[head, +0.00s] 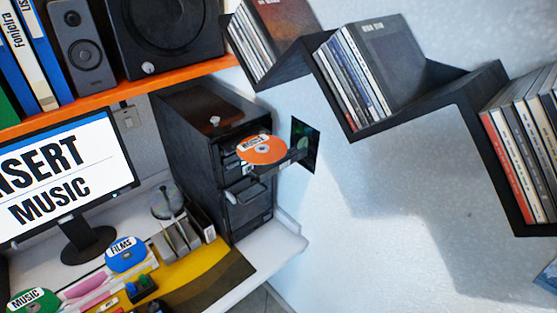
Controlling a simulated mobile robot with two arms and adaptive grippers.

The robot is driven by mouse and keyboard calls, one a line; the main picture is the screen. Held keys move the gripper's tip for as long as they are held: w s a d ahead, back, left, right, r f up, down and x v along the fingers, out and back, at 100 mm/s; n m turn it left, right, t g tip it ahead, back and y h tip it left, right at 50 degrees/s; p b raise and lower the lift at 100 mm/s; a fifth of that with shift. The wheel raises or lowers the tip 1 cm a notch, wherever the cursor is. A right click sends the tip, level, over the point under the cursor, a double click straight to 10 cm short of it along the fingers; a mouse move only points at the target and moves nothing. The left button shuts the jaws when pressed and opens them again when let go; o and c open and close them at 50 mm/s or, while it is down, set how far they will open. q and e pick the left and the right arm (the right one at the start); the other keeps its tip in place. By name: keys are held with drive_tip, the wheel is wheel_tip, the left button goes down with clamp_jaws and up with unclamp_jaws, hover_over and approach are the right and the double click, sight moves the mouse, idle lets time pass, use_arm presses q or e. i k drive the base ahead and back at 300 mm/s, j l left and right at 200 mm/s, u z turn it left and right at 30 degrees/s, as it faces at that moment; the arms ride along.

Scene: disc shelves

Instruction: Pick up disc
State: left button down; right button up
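An orange disc (266,152) with a small white label lies on a tray sticking out of the front of a black tower case (190,135). A green disc labelled MUSIC (32,301) is at the bottom left, partly cut off by the frame. Neither of my grippers shows in the head view.
A monitor (60,178) reading INSERT MUSIC stands on the desk at left. An orange shelf (110,96) with speakers is above it. Black zigzag shelves (455,82) with disc cases hang on the right wall.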

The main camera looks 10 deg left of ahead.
sight(256, 150)
drive_tip(key=u, duration=1.95)
drive_tip(key=i+j+z, duration=0.5)
drive_tip(key=j, duration=0.25)
drive_tip(key=z, duration=2.55)
drive_tip(key=l, duration=0.1)
